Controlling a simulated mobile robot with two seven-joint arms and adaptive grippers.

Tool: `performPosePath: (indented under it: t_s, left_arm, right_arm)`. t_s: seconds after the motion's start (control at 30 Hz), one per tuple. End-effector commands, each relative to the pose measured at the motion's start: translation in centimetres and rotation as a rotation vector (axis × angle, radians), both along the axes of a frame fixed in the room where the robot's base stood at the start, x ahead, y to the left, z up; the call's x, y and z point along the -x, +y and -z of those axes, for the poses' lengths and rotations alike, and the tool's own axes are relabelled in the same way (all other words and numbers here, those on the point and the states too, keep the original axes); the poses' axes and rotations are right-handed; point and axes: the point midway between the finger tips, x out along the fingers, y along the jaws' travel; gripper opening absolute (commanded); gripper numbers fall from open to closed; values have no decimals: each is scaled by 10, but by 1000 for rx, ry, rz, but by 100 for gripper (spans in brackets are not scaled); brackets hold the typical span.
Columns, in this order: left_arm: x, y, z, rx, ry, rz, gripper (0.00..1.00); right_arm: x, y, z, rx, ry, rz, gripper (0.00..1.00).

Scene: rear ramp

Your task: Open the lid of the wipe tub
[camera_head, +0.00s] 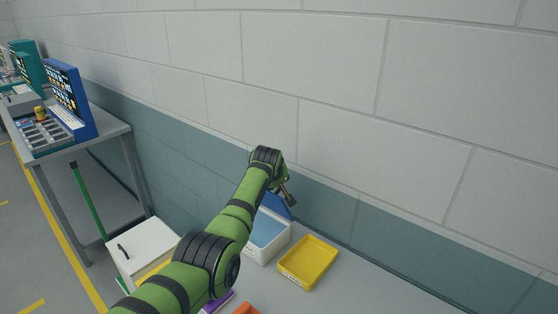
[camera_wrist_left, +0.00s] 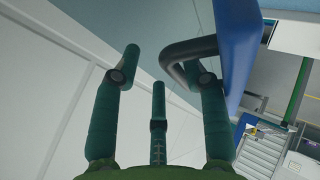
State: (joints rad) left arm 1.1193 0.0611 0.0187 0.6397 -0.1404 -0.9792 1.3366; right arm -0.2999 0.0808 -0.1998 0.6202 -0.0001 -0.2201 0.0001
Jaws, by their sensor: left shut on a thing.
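The wipe tub (camera_head: 266,238) is a pale box on the bench against the wall, its open top showing light blue inside. Its blue lid (camera_head: 278,207) stands raised at the back edge, partly hidden by my left arm. In the left wrist view the blue lid (camera_wrist_left: 238,45) is at the right, with a dark bent handle (camera_wrist_left: 188,47) reaching toward my fingers. My left gripper (camera_head: 288,196) is at the raised lid, shut on the handle; it also shows in the left wrist view (camera_wrist_left: 165,72). The handle lies against the right-hand finger. My right gripper is out of view.
A yellow tray (camera_head: 308,262) stands just right of the tub. Purple (camera_head: 219,303) and orange (camera_head: 246,309) items lie nearer the front. The wall (camera_head: 330,75) rises close behind the bench. A white cabinet (camera_head: 142,248) and another table (camera_head: 62,150) are at the left.

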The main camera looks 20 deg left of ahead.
Motion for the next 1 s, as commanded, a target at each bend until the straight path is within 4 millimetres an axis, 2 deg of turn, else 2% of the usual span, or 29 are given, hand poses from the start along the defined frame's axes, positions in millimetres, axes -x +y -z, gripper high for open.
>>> performPosePath:
  t_s: [0.03, 0.57, 1.0]
  left_arm:
    - [-7, -8, -25, 6, -39, 11, 30]
    - [2, -15, -47, 4, -38, 11, 30]
    - [14, -18, -60, 1, -26, 5, 30]
  right_arm:
    - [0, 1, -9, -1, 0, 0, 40]
    - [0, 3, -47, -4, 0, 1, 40]
    - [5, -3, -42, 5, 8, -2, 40]
